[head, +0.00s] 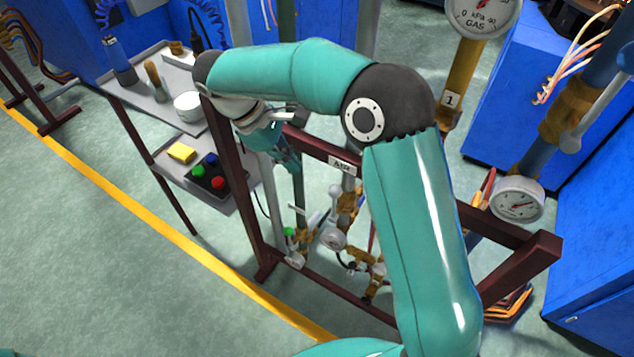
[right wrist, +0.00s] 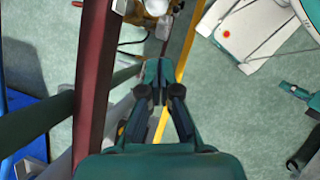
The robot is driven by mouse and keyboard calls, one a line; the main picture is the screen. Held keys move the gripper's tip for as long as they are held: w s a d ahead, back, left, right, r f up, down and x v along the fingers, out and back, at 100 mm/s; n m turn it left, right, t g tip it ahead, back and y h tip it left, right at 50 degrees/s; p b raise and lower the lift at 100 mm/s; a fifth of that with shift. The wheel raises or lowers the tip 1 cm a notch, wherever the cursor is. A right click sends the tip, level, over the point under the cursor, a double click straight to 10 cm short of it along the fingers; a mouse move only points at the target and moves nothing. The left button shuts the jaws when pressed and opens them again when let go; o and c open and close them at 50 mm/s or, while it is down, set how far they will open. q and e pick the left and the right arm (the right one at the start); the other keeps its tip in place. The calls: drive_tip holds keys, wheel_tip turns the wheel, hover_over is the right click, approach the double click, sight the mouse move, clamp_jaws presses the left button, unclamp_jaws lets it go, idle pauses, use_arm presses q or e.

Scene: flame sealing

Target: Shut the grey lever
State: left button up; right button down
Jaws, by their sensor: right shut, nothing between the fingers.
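My right gripper (head: 290,160) hangs from the bent teal arm beside the dark red frame, near the piping. It is partly hidden behind my wrist. In the right wrist view its fingertips (right wrist: 158,74) are together and hold nothing. A pale grey lever (head: 297,210) shows low on the piping, below and apart from the gripper in the picture. A larger grey handle (head: 594,108) slants up from a brass valve at the right. I cannot tell which of these is the task's lever. A brass fitting (right wrist: 152,7) shows beyond the fingers. My left gripper is not seen.
The dark red frame (head: 240,200) borders the piping. A two-shelf grey trolley (head: 150,105) stands at the left. Gauges (head: 517,199) and blue cabinets (head: 530,100) fill the right. Open green floor (head: 90,240) lies at the left, crossed by a yellow line.

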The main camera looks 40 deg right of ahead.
approach(334, 204)
drive_tip(key=shift+s+d+f, duration=0.15)
drive_tip(key=shift+d+f, duration=0.55)
drive_tip(key=shift+f, duration=0.3)
